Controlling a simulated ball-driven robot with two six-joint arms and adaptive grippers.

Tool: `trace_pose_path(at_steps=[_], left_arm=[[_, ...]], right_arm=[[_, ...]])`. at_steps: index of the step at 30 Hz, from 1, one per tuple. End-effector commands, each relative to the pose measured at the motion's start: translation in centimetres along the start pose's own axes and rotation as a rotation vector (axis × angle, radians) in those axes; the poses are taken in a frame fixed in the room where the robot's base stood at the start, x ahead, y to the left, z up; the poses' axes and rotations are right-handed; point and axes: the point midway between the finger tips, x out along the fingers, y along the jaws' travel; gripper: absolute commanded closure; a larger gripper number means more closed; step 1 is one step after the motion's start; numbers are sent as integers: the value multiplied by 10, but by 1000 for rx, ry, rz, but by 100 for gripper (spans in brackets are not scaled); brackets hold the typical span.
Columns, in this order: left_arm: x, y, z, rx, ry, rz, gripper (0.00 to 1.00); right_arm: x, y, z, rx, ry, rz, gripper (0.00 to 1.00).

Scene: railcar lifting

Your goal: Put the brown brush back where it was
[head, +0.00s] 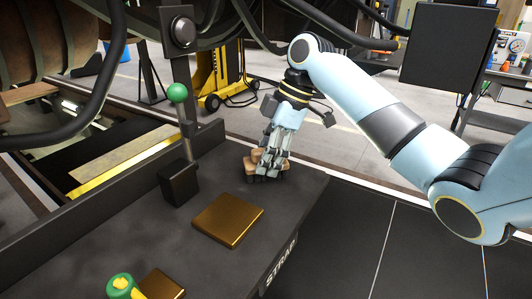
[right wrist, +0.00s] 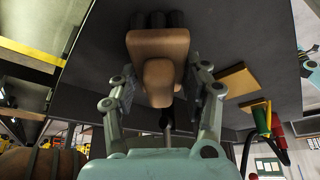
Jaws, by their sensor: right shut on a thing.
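The brown brush (head: 252,167) is at the far right corner of the dark bench top (head: 225,262). My right gripper (head: 269,168) points down and is shut on it. In the right wrist view the brush (right wrist: 158,48) shows a brown block with a rounded grip between my fingers (right wrist: 166,92) and dark bristles at its far side. I cannot tell whether the bristles touch the bench. My left gripper does not show in the head view.
A gold-brown square plate (head: 228,220) lies on the bench in front of the brush, with another (head: 163,284) nearer. A green and yellow object (head: 122,287) stands at the front. A green-knobbed lever (head: 177,93) rises from a black block (head: 179,185) left of my gripper.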

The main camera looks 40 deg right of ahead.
Motion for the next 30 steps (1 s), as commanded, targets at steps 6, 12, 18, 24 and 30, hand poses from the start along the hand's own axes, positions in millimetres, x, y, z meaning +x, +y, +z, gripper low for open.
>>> trace_pose_path(at_steps=[6,12,18,24,30], left_arm=[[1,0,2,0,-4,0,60],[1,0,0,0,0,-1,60],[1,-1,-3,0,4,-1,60],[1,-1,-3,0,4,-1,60],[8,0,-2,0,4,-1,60]], right_arm=[[0,0,0,0,0,1,79],[2,0,1,0,0,1,35],[1,0,1,0,0,1,30],[-5,1,0,-1,-1,3,30],[-42,2,1,-2,-3,8,30]])
